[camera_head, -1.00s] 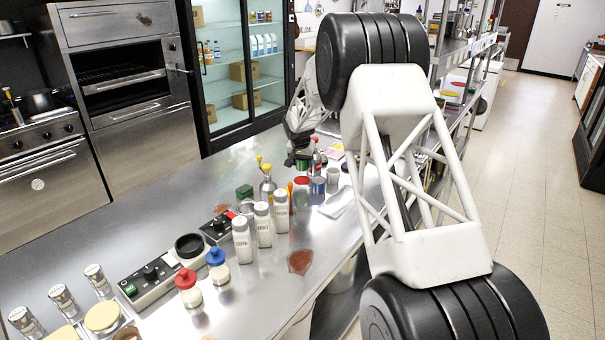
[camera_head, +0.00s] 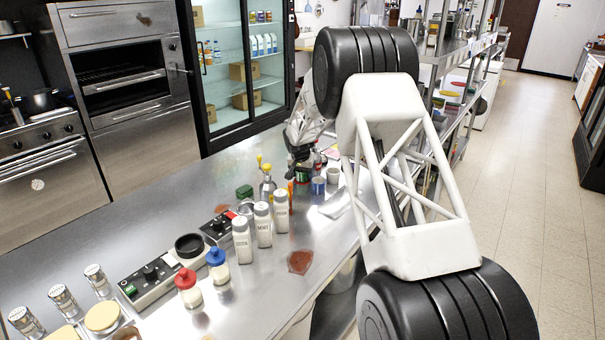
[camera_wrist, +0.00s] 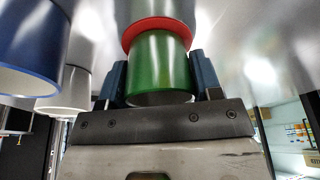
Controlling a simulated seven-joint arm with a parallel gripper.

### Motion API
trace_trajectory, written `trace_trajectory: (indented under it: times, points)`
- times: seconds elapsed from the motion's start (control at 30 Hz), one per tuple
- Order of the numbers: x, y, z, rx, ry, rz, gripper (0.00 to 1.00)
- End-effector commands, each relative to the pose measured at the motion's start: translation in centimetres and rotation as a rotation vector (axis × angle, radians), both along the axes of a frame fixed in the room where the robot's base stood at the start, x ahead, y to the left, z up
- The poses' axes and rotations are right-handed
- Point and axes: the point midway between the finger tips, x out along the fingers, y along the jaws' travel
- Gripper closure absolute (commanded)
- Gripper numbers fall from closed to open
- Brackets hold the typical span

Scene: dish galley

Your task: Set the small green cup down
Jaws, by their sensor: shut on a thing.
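My gripper (camera_wrist: 160,85) is shut on the small green cup (camera_wrist: 160,62), with one blue-grey finger on each side of it. In the wrist view the cup's open rim faces my gripper's palm. A red rim (camera_wrist: 160,30) shows directly at the green cup's far end, in line with it. I cannot tell whether the green cup touches it or sits inside it. In the head view my gripper (camera_head: 300,165) is low over the counter's far part and mostly hides the green cup.
A blue cup (camera_head: 319,186) and a white cup (camera_head: 333,175) stand close on the right. A yellow-topped bottle (camera_head: 267,185) and white shakers (camera_head: 263,225) stand nearer. A green block (camera_head: 244,191) is on the left. The counter (camera_head: 200,180) left of these is clear.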

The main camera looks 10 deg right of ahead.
Motion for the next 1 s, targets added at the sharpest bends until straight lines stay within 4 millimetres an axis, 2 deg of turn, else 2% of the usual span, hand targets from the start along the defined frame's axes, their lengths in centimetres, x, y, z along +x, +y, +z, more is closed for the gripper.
trace_trajectory:
  times: [0.03, 0.07, 0.2, 0.23, 0.67, 0.87, 1.0]
  points:
    - [0.0, 0.0, -0.1, 0.000, 0.000, 0.000, 0.71]
    - [0.0, 0.0, -0.1, 0.000, 0.000, 0.000, 0.40]
    - [0.0, 0.0, -0.1, 0.000, 0.000, 0.000, 0.18]
    - [0.0, 0.0, -0.1, 0.000, 0.000, 0.000, 0.16]
    - [0.0, 0.0, 0.3, 0.000, 0.000, 0.000, 0.16]
    - [-0.4, 0.2, 1.8, 0.000, 0.000, 0.000, 0.16]
    - [-0.9, 0.4, 3.6, 0.000, -0.002, 0.000, 0.16]
